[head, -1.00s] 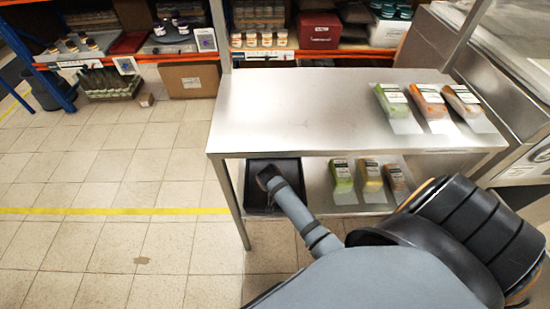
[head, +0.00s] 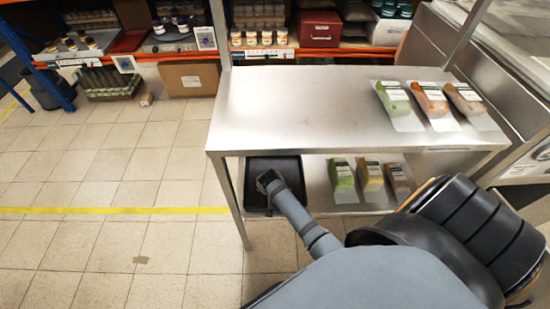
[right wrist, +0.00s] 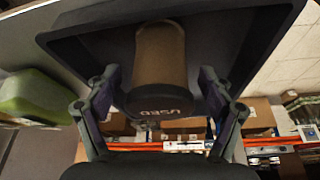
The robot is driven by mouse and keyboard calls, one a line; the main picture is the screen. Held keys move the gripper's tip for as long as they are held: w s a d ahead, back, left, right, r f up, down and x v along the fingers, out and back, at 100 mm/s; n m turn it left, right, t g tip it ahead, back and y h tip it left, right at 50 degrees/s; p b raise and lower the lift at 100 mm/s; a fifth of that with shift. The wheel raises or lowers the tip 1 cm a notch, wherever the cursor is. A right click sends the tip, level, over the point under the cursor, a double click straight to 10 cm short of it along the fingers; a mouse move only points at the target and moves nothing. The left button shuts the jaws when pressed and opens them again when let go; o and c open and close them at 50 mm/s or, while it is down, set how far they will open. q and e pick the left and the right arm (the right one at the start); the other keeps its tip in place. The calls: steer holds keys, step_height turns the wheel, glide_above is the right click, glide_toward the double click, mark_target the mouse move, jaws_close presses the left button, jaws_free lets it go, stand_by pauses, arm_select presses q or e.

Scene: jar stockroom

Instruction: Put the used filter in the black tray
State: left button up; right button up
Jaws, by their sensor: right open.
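The used filter (right wrist: 160,58) is a brown-grey cylinder marked USED, seen in the right wrist view within the outline of the black tray (right wrist: 95,45). My right gripper (right wrist: 160,80) is open, with one finger on each side of the filter and gaps between. Whether the filter rests on the tray floor I cannot tell. In the head view the black tray (head: 286,168) sits on the lower shelf at its left end. My right gripper (head: 268,181) is over it, and the filter is hidden there. My left gripper is out of view.
Several packs stand on the metal table (head: 290,110): a green pack (head: 394,97) and others at right on top. On the lower shelf, a green pack (head: 342,175) stands right of the tray, beside more packs. The upper tabletop's left part is clear above the tray.

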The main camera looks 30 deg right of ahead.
steer(key=p+v, duration=0.2)
steer(key=v, duration=1)
steer(key=shift+p, duration=0.35)
steer(key=s+a+f+n+g+y, duration=0.1)
steer(key=s+f+n, duration=0.3)
steer(key=f, duration=0.7)
steer(key=s+f+n+y, duration=0.1)
steer(key=s+f+n, duration=0.1)
steer(key=s+f, duration=0.75)
steer(key=s+d+f+n, duration=0.1)
steer(key=s+d+f, duration=0.1)
steer(key=s+f, duration=0.5)
steer(key=s+d+f+n+g, duration=0.1)
steer(key=s+f, duration=0.5)
steer(key=s, duration=0.6)
steer(key=shift+s+d+f+n, duration=0.15)
steer(key=shift+d+f+n, duration=0.3)
steer(key=shift+d, duration=0.4)
steer(key=shift+r, duration=0.1)
